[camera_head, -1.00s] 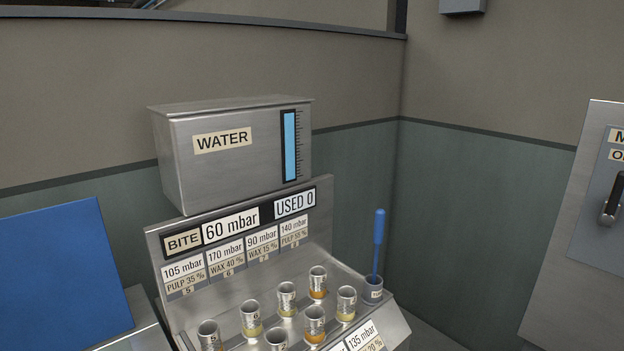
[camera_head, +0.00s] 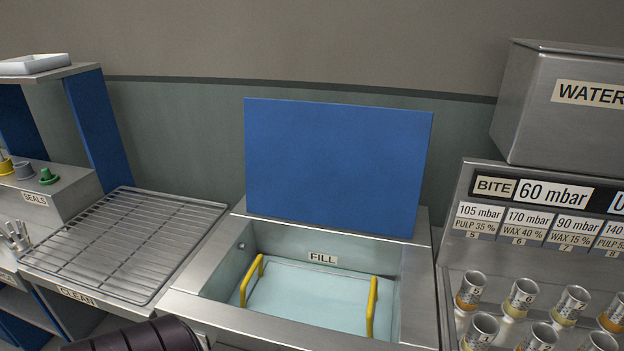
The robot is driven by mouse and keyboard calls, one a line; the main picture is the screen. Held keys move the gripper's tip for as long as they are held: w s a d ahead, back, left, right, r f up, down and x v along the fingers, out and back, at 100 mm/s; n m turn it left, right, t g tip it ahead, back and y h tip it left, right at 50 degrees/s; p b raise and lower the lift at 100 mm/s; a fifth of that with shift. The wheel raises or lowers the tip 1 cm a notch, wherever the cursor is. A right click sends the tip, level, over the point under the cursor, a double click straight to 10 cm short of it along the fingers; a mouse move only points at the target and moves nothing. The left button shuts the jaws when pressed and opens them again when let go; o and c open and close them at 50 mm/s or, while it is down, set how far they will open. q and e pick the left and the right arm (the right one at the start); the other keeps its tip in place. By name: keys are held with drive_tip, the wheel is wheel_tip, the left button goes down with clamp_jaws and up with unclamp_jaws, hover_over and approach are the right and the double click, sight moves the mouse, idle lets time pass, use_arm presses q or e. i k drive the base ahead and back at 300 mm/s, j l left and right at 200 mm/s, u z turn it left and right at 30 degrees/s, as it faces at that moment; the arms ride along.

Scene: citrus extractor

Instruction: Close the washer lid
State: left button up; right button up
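The washer (camera_head: 418,300) is a steel basin in the middle of the view, with a FILL label on its inner back wall. Its blue lid (camera_head: 338,165) stands upright at the back edge, so the washer is open. Inside the basin lies a pale tray or water surface (camera_head: 305,300) with two yellow handles (camera_head: 372,306), one at each side. A dark rounded part, likely of my own arm, shows at the bottom left edge. Neither gripper is in view.
A wire rack (camera_head: 115,245) labelled CLEAN lies left of the washer. Farther left are a SEALS block (camera_head: 60,190) and a blue-sided shelf with a white tray (camera_head: 35,64). Right of the washer stand the WATER tank (camera_head: 560,110) and a sloped rack of several numbered cups (camera_head: 521,297).

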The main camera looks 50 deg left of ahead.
sight(350, 166)
drive_tip(key=u, duration=1.45)
